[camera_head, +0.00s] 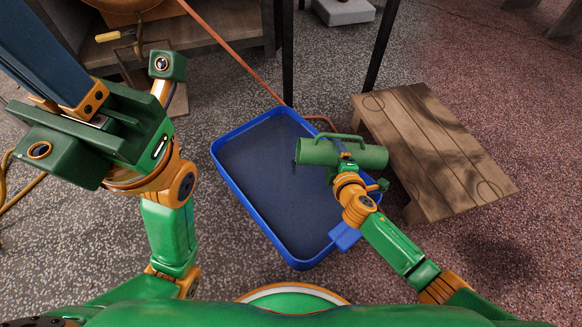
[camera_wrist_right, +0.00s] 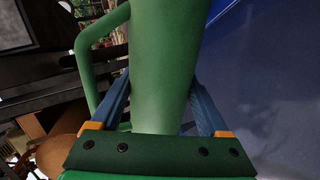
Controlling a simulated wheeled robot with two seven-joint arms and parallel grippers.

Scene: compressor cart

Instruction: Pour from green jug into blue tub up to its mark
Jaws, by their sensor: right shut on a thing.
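The green jug (camera_head: 318,151) lies on its side above the right part of the blue tub (camera_head: 237,193), its handle on the far side. It also fills the middle of the right wrist view (camera_wrist_right: 165,60). My right gripper (camera_head: 346,164) is shut around the jug's body, one finger on each side. No stream is visible at the jug's left end. The tub's inside looks dark grey-blue; I cannot make out a level or the mark. My left gripper (camera_head: 60,75) is raised at upper left, away from the tub; its fingertips are cut off by the frame.
A low wooden bench (camera_head: 440,150) stands close to the tub's right side. Dark upright posts (camera_head: 287,55) and a reddish hose or rod (camera_head: 235,55) are behind the tub. A wooden cabinet (camera_head: 215,40) stands at the back left. Speckled floor is clear left of the tub.

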